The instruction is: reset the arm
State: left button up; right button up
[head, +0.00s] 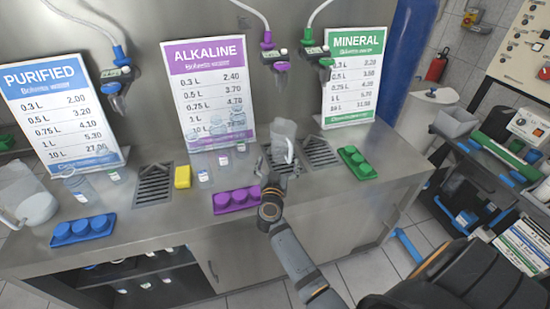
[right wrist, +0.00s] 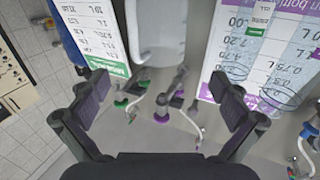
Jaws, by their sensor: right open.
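My right arm comes up from the bottom of the head view to the steel counter (head: 325,190). Whether a finger touches the pitcher cannot be told. My left gripper is not in view.
A yellow sponge (head: 182,177) and small bottles (head: 203,174) are left of the gripper. Signs and hanging taps (head: 280,66) line the back.

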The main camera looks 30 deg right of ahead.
jog(key=a+r+n+t+y, duration=0.6)
jog(key=a+n+y, duration=0.2)
jog(key=a+y, duration=0.3)
jog(key=s+a+f+n+g+y, duration=0.5)
jog(key=s+a+f+g, duration=0.35)
jog(key=s, duration=0.25)
jog(key=s+d+f+m+g+h, duration=0.25)
jog(key=s+d+g, duration=0.2)
jog(key=s, duration=0.35)
jog(key=s+d+f+m+g+h, duration=0.2)
jog(key=s+d+f+g+h, duration=0.15)
jog(key=s+d, duration=0.35)
jog(key=s+d+f+g, duration=0.1)
jog(key=s+f, duration=0.1)
jog(key=f, duration=1.2)
jog(key=s+d+f+g, duration=0.1)
jog(key=s+f, duration=0.2)
jog(key=f, duration=1.1)
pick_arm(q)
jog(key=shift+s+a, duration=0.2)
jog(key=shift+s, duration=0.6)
pick_arm(e)
jog(key=s+f, duration=1.5)
jog(key=s, duration=0.2)
jog(key=shift+s+d+f+m, duration=0.25)
jog(key=shift+s+d+m, duration=0.1)
jog(key=shift+s+d, duration=0.1)
